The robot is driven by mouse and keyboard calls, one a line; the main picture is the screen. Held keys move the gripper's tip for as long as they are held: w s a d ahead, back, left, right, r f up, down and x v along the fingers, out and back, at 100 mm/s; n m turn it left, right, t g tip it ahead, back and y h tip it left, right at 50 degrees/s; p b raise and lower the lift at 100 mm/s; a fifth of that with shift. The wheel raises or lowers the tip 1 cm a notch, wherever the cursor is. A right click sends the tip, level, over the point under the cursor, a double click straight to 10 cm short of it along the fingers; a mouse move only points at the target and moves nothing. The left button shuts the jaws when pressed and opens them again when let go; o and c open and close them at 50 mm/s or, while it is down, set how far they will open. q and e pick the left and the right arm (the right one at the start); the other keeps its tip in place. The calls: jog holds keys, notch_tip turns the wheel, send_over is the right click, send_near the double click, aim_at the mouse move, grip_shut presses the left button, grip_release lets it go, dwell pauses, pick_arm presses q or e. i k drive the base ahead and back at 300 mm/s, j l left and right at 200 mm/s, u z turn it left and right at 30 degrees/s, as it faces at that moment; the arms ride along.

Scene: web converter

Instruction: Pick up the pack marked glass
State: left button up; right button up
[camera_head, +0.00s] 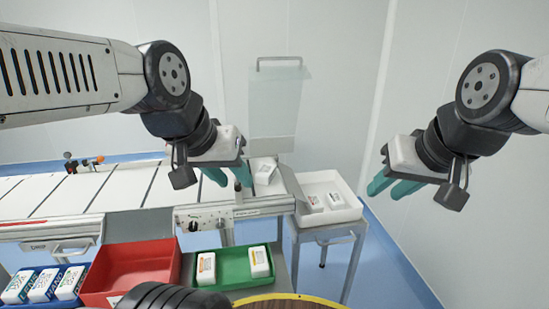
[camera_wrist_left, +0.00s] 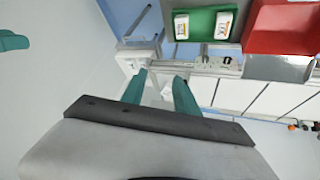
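Several white packs with printed labels are in view, but the print is too small for me to tell which is marked glass. One pack (camera_head: 264,172) lies at the conveyor's right end. Two packs, a left one (camera_head: 312,203) and a right one (camera_head: 335,200), lie in the white bin. Two more, a left one (camera_head: 206,268) and a right one (camera_head: 260,262), stand in the green tray. My left gripper (camera_head: 228,176) is open and empty, above the conveyor end; its spread fingers also show in the left wrist view (camera_wrist_left: 160,84). My right gripper (camera_head: 388,188) is open and empty, right of the white bin.
The white conveyor (camera_head: 80,195) runs to the left. A red bin (camera_head: 135,262) stands between the green tray (camera_head: 232,284) and a blue tray (camera_head: 20,272) of several packs. The white bin (camera_head: 352,212) sits on a metal stand. Floor at right is clear.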

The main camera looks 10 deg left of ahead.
aim_at(266, 172)
jog(key=l, duration=0.5)
jog(key=i+l, duration=0.1)
jog(key=l, duration=0.35)
jog(key=i+l, duration=0.55)
jog(key=i, duration=0.15)
